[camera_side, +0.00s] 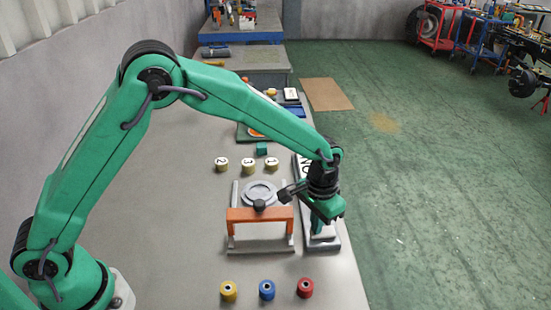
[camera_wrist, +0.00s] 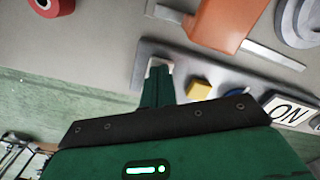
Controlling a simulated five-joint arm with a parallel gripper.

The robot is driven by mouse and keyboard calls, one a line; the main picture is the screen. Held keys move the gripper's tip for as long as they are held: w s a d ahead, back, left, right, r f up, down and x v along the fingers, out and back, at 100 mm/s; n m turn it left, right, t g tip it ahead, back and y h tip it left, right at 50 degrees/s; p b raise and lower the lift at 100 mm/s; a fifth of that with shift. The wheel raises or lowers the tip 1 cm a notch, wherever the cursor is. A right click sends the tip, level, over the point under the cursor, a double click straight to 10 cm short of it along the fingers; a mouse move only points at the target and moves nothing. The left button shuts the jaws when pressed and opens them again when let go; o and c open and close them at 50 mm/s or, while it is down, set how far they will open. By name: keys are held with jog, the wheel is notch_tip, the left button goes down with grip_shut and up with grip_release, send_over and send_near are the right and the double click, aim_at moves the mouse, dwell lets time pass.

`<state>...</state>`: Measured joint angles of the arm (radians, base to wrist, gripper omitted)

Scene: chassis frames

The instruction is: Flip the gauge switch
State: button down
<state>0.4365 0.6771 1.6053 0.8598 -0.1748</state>
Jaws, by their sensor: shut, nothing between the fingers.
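The gauge switch panel is a long grey plate (camera_side: 331,243) along the table's right edge, with a white ON label (camera_side: 304,168) at its far end. In the wrist view the plate (camera_wrist: 222,83) carries the ON label (camera_wrist: 292,108), a yellow block (camera_wrist: 199,90), a blue piece partly hidden by my gripper, and a pale piece at the near end. My gripper (camera_side: 327,217) is shut and empty over the near part of the plate. In the wrist view its fingertips (camera_wrist: 160,70) overlap the pale piece; I cannot tell if they touch. Which part is the switch lever is unclear.
An orange bridge (camera_side: 260,214) on grey rails stands just left of the panel, near a round grey disc (camera_side: 259,192). Yellow, blue and red spools (camera_side: 305,288) stand in front. Numbered round pieces (camera_side: 248,165) and a green cube (camera_side: 262,149) lie behind. The floor is right of the table.

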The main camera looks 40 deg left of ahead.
jog(key=shift+r, duration=3.45)
jog(key=s+a+r+n+t, duration=0.1)
jog(key=s+a+r, duration=0.3)
jog(key=a+r, duration=0.25)
jog(key=s+a+r+t, duration=0.2)
jog(key=s+a+r, duration=0.3)
jog(key=a+r, duration=0.15)
jog(key=s+a+n+t, duration=0.1)
jog(key=s+a, duration=0.3)
jog(key=s, duration=0.3)
jog(key=s+a+r+n+t, duration=0.1)
jog(key=s+a, duration=0.3)
jog(key=s, duration=0.4)
jog(key=shift+a+r+t, duration=0.2)
jog(key=shift+a+t, duration=0.1)
jog(key=shift+a, duration=0.05)
